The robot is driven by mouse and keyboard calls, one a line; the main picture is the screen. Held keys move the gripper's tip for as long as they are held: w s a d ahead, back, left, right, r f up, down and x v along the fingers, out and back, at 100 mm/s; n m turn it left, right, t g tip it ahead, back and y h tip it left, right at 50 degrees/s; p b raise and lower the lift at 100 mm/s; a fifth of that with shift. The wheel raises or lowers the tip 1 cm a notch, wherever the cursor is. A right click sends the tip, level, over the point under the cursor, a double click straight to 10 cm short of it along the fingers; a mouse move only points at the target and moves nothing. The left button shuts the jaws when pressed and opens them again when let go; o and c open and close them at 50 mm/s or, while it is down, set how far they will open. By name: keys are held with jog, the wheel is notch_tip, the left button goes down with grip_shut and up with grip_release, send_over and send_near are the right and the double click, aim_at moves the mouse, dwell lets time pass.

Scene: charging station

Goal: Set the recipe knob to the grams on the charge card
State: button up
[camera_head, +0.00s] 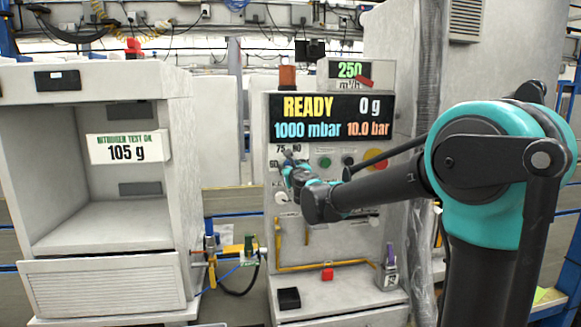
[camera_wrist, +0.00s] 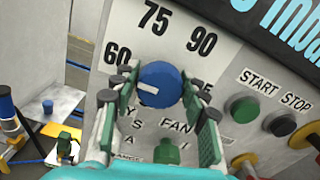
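The charge card (camera_head: 125,148) in the left cabinet reads "NITROGEN TEST" and 105 g. The recipe knob (camera_wrist: 160,85) is a blue round knob with a white pointer mark. The mark points left, just below the 60 label; 75 and 90 stand above the knob, and a partly hidden label lies to the right. My gripper (camera_wrist: 160,88) is open, its green-padded fingers on either side of the knob with small gaps visible. Contact cannot be told.
The panel display (camera_head: 332,118) reads READY, 0 g, 1000 mbar and 10.0 bar. Start (camera_wrist: 245,108) and stop (camera_wrist: 281,122) buttons sit right of the knob. A green knob (camera_wrist: 167,152) is below it.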

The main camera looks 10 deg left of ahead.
jog(key=c, duration=0.6)
